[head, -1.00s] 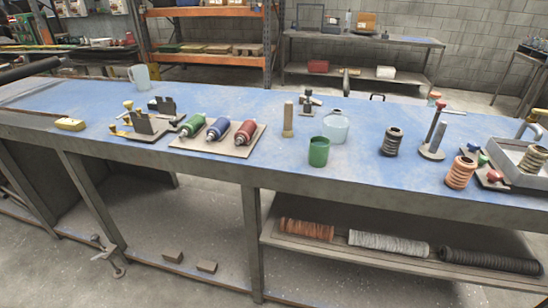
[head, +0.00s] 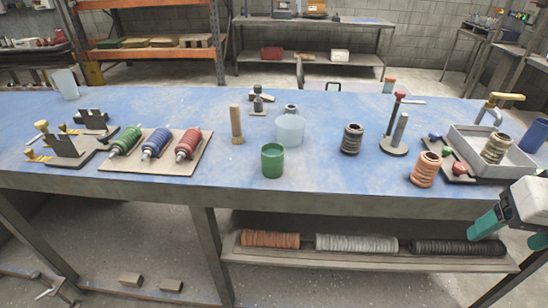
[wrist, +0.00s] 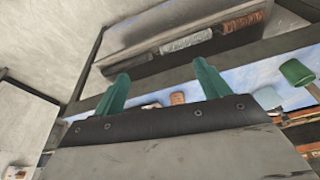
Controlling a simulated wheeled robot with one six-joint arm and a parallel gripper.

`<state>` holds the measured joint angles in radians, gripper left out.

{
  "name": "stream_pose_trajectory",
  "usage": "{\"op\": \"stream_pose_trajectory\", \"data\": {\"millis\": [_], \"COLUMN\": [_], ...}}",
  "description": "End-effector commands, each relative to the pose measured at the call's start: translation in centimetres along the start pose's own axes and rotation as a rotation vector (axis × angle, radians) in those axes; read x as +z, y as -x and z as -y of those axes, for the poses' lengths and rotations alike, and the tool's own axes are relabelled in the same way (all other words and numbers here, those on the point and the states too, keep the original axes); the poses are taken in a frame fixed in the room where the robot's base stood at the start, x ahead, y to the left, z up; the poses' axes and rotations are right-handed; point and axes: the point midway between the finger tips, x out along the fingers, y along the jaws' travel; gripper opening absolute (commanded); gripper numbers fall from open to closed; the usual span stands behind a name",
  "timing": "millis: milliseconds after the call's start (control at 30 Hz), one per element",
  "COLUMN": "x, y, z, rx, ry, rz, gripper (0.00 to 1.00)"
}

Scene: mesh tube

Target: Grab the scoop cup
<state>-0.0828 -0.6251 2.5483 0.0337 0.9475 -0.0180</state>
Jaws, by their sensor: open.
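Several cup-like vessels stand on the blue bench, and I cannot tell for sure which is the scoop cup. A green cup (head: 272,161) stands upright near the front edge, with a pale translucent jar (head: 290,130) just behind it. A pale cup (head: 67,84) stands at the far left, and a blue cup (head: 535,136) is at the right edge. My gripper (head: 503,238) has teal fingers, open and empty, at lower right in front of the bench. It also shows in the wrist view (wrist: 161,70). The green cup appears tilted at right there (wrist: 297,73).
A dark spool (head: 352,139), a copper spool (head: 426,170), a post stand (head: 396,140) and a grey tray (head: 474,164) occupy the right side. Bench front is clear around the green cup.

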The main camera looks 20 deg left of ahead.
Motion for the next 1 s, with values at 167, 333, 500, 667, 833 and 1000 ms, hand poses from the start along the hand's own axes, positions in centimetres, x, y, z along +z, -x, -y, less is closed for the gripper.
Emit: {"op": "stream_pose_trajectory", "data": {"millis": [167,333,500,667,833,1000], "x": [-8.6,-14.1,-16.1,-15.1,-13.4,-13.1], "y": [-5.8,-10.5,-14.3,-16.6,-17.4,-17.7], "z": [7.7,16.7,25.4,31.8,35.3,36.5], "rx": [-0.101,-0.2,-0.284,-0.351,-0.393,-0.408], "ry": [0.148,0.246,0.316,0.366,0.394,0.399], "rz": [-0.228,-0.471,-0.713,-0.915,-1.054,-1.11], "gripper": [0.75,0.75,0.75,0.75,0.75,0.75]}}
